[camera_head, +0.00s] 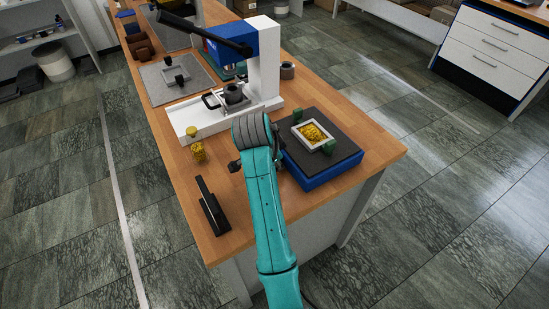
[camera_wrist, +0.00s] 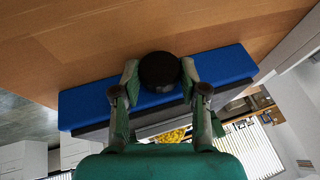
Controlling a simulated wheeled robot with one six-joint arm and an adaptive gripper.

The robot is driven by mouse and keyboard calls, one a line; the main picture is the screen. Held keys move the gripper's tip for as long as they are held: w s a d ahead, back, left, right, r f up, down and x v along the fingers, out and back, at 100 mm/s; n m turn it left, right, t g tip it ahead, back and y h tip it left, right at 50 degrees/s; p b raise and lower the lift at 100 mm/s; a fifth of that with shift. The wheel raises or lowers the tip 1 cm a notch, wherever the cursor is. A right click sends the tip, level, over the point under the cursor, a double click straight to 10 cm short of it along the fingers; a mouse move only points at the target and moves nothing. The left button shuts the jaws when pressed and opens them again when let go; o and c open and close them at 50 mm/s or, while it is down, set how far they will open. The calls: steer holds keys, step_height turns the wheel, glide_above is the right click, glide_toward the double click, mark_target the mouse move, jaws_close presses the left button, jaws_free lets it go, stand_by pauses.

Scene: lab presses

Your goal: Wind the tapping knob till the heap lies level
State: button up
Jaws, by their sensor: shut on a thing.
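The tapping knob (camera_wrist: 159,71) is a dark round knob on the near side of a blue base (camera_wrist: 223,66). My gripper (camera_wrist: 160,82) has one finger on each side of the knob and is shut on it. In the head view my arm hides the knob and most of the gripper. The blue base (camera_head: 322,176) carries a dark grey plate with a pale square tray (camera_head: 297,133) between green blocks. A yellow granular heap (camera_head: 313,133) lies in the tray; it also shows partly in the wrist view (camera_wrist: 172,136). I cannot tell whether its surface is level.
A white and blue press (camera_head: 264,65) stands behind, with a dark cup on its foot. A jar of yellow grains (camera_head: 198,151) and a dark holder (camera_head: 212,207) stand left of my arm. The wooden bench (camera_head: 378,142) is clear at the right.

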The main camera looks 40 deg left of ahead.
steer(key=o, duration=1.1)
steer(key=shift+r, duration=0.1)
steer(key=v, duration=0.7)
steer(key=shift+s+r, duration=0.1)
